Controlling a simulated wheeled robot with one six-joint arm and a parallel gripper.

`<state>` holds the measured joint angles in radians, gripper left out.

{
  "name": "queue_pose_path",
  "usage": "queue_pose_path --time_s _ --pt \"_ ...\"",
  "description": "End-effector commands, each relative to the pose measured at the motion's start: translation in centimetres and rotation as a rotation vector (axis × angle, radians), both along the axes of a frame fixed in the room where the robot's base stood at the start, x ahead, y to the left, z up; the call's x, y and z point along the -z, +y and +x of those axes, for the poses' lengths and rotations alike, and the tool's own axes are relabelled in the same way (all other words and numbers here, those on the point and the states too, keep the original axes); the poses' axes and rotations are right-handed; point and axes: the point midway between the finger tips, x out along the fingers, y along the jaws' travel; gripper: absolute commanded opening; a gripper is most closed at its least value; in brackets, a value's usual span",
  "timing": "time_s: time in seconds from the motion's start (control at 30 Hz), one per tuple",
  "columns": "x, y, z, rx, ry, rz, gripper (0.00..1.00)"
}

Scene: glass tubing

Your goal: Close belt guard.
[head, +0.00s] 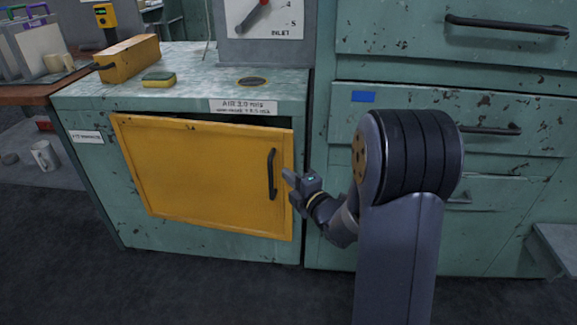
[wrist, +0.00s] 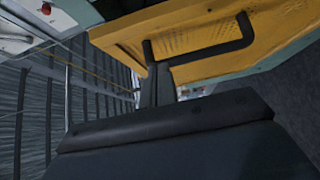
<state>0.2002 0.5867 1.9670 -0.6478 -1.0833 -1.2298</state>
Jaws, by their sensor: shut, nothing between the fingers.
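The yellow belt guard (head: 200,180) is a flat panel on the front of the green cabinet, with a black bar handle (head: 271,174) near its right edge. It stands slightly ajar, with a dark gap along its top edge towards the right. My gripper (head: 288,175) is shut and empty beside the guard's right edge, close to the handle. The wrist view shows the guard (wrist: 200,45), its handle (wrist: 205,50) and my shut gripper (wrist: 157,80) close by; whether they touch I cannot tell.
The green cabinet top (head: 200,90) holds a yellow box (head: 128,60), a sponge (head: 159,80) and a gauge panel (head: 265,20). Green drawers (head: 480,100) with black handles stand to the right. A white mug (head: 43,156) is at the left. The floor in front is clear.

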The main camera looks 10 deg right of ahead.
Motion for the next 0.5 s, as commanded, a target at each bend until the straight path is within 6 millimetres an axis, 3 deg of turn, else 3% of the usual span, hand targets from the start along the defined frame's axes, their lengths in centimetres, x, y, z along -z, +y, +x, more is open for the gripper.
queue_pose_path --time_s 0.1,0.2,0.5 --pt "0.1 1.0 2.4 -0.003 -0.001 0.0 0.0" --pt "0.1 0.1 3.8 0.002 0.0 0.0 0.0" --pt "0.1 -0.8 5.7 0.002 0.001 0.001 0.0"
